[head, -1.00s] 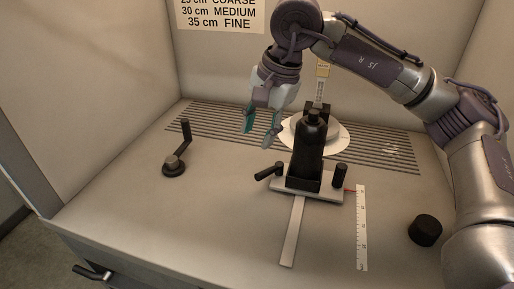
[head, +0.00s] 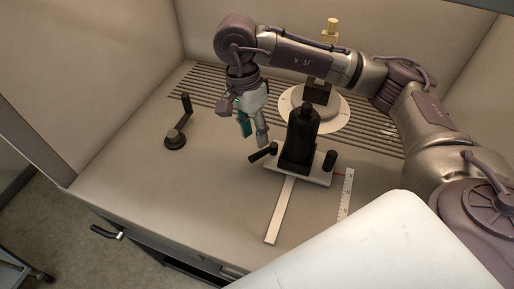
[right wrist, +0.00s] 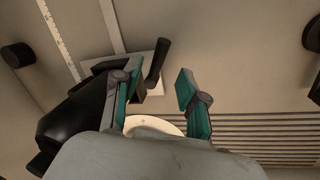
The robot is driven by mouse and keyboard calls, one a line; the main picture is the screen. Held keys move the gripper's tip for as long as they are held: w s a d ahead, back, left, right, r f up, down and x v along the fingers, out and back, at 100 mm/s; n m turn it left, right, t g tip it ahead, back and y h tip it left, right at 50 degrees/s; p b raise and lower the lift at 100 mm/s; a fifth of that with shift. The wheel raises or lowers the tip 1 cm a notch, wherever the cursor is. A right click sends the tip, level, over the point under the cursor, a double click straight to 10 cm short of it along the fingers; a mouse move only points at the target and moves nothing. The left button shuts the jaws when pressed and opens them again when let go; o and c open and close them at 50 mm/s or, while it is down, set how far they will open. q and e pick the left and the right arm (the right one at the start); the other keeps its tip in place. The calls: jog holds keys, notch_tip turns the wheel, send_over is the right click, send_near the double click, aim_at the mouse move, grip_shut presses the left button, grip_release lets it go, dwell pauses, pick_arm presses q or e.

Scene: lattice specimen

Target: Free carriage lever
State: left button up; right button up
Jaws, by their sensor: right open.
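The carriage (head: 320,177) is a pale plate bearing a black, bottle-shaped body (head: 301,135). Its black lever (head: 263,152) sticks out to the left at the plate's corner. My right gripper (head: 254,138) is open and empty, just above and left of the lever, fingers pointing down. In the right wrist view the lever (right wrist: 157,62) shows in the gap between the two teal fingers (right wrist: 152,82), seemingly beyond the tips; contact cannot be made out. My left gripper is not in view.
A pale rail (head: 281,212) runs forward from the carriage, with a white ruler (head: 346,192) to its right. A black crank (head: 180,125) stands at the left. A round white disc (head: 340,118) with a dark fixture is behind. Bench between crank and rail is clear.

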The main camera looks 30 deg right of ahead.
aim_at(258, 153)
jog(key=f, duration=0.3)
jog(key=s+f, duration=0.1)
jog(key=f, duration=0.2)
jog(key=shift+s+d+p, duration=0.1)
jog(key=shift+d+p, duration=0.05)
jog(key=shift+p, duration=0.25)
grip_shut()
